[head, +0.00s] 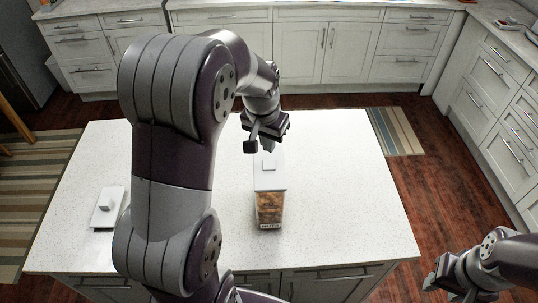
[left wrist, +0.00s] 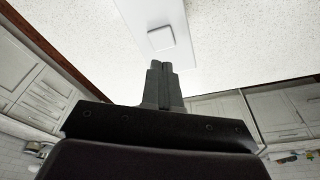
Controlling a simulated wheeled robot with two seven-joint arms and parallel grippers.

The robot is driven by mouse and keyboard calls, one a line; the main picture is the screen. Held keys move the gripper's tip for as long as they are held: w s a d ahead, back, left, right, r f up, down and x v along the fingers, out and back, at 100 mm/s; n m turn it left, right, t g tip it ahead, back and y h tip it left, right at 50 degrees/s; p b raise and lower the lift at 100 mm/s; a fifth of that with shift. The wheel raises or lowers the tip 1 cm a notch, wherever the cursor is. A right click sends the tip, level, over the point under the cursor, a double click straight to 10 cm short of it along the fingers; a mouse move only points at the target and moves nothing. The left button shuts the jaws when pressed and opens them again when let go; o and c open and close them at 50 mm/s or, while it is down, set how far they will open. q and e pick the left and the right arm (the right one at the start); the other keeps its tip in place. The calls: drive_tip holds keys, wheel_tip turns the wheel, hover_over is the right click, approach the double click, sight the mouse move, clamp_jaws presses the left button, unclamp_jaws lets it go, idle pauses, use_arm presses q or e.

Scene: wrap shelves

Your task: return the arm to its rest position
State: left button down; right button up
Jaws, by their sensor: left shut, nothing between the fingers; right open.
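My left arm reaches up and over the white island in the head view. Its gripper (head: 264,144) is above the far end of a clear container (head: 269,208) that has a white lid (head: 270,181) and brown contents. In the left wrist view the left gripper (left wrist: 161,66) has its fingers together and empty, with the white lid (left wrist: 178,20) and its square knob beyond the tips. I cannot tell the exact gap between fingers and lid. My right gripper (head: 436,283) is at the lower right, open and off the island, touching nothing I can see.
A white lid-like piece with a knob (head: 107,208) lies at the left of the island (head: 345,190). The island's right side is clear. White cabinets (head: 320,48) line the back and right. Striped rugs (head: 395,130) lie on the wood floor.

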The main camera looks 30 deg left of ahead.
use_arm(q)
drive_tip(key=shift+r+p, duration=0.35)
drive_tip(key=shift+r, duration=0.5)
use_arm(e)
drive_tip(key=shift+r, duration=0.75)
use_arm(q)
drive_tip(key=s+d+f, duration=0.3)
drive_tip(key=s+d, duration=0.5)
drive_tip(key=s, duration=0.2)
drive_tip(key=s+f+b, duration=0.3)
drive_tip(key=f+b, duration=0.4)
drive_tip(key=f, duration=0.2)
drive_tip(key=shift+s+d+f+g+b, duration=0.2)
drive_tip(key=shift+s+g+b, duration=0.1)
drive_tip(key=shift+g, duration=0.1)
use_arm(e)
wheel_tip(320, 180, down, 8)
drive_tip(key=shift+r, duration=0.2)
use_arm(q)
drive_tip(key=shift+a, duration=0.1)
